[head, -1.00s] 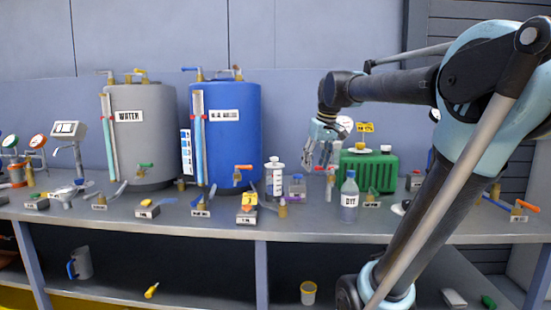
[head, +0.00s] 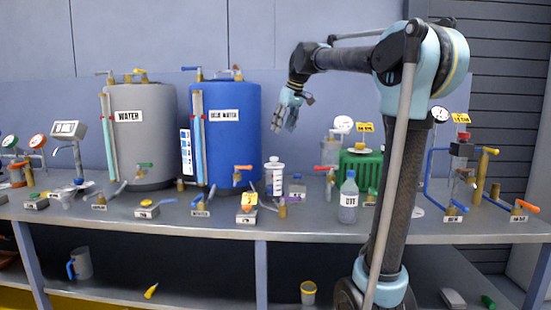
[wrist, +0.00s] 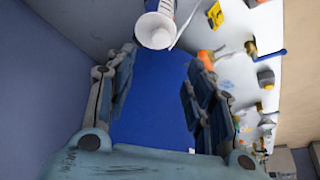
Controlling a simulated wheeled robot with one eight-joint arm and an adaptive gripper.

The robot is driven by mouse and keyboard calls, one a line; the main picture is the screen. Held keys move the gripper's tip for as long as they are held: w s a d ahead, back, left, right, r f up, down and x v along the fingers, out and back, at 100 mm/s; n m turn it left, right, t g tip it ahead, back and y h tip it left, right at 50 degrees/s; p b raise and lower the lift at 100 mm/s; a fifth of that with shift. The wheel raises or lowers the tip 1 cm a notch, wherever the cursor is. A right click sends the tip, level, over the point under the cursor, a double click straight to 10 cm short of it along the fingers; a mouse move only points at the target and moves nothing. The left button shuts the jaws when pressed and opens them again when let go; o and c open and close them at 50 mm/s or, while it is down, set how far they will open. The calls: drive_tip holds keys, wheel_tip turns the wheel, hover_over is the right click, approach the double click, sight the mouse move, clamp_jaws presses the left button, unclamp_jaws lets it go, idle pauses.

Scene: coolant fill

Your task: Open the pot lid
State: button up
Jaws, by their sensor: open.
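I cannot tell for sure which thing is the pot with the lid. The green tank (head: 372,170) stands on the bench, partly behind my arm, with a yellow piece and a cap on top. A white graduated bottle (head: 274,178) stands in front of the blue tank, upright. My gripper (head: 285,120) is open and empty, above the bench and just right of the blue tank. In the wrist view, my gripper's fingers (wrist: 160,72) are spread apart, with a blue surface beyond them and a white cylinder (wrist: 154,30) at the top.
The grey WATER tank (head: 145,145) and the blue tank (head: 232,145) stand at the back. A labelled clear bottle (head: 348,198) stands near the bench's front. Valves and pipes (head: 462,165) stand at the right. Several labelled fittings lie along the bench (head: 320,226).

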sight(274, 161)
drive_tip(key=x, duration=1.4)
drive_tip(key=shift+c, duration=0.4)
clamp_jaws()
